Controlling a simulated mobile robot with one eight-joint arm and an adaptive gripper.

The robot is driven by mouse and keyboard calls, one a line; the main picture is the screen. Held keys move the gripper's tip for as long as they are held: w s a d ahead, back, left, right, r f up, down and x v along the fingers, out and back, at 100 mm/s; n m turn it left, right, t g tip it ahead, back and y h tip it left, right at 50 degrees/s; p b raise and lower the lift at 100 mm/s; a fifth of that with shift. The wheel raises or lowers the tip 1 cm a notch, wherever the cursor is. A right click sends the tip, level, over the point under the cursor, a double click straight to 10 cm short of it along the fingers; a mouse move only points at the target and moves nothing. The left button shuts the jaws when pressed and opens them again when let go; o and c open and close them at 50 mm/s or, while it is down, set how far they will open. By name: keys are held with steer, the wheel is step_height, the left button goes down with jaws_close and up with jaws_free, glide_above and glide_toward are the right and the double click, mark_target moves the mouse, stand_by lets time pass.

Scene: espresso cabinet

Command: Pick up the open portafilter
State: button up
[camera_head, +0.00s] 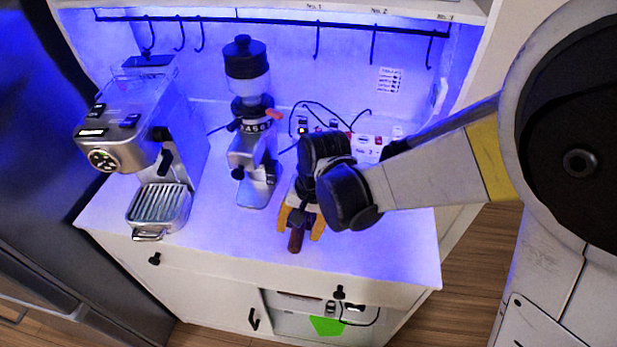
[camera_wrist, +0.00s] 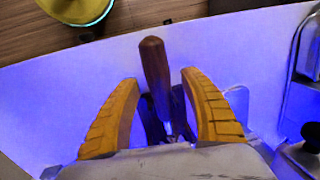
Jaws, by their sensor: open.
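The portafilter (camera_head: 296,239) lies on the white cabinet top, its brown handle toward the front edge. In the wrist view its handle (camera_wrist: 155,70) stands between the two yellow fingers, pointing up the picture toward the counter edge. The rest of the portafilter is mostly hidden by my gripper, so I cannot tell its basket. My gripper (camera_head: 299,222) is over it, pointing down. In the wrist view my gripper (camera_wrist: 164,108) is open, with one finger on each side of the handle and gaps visible beside it.
The espresso machine (camera_head: 150,150) stands at the left. A grinder (camera_head: 252,130) stands behind and left of my gripper. Several black hooks hang from a rail (camera_head: 290,22). A power strip (camera_head: 368,143) and cables lie at the back.

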steer(key=shift+c, duration=0.2)
jaws_close()
steer(key=shift+r, duration=0.1)
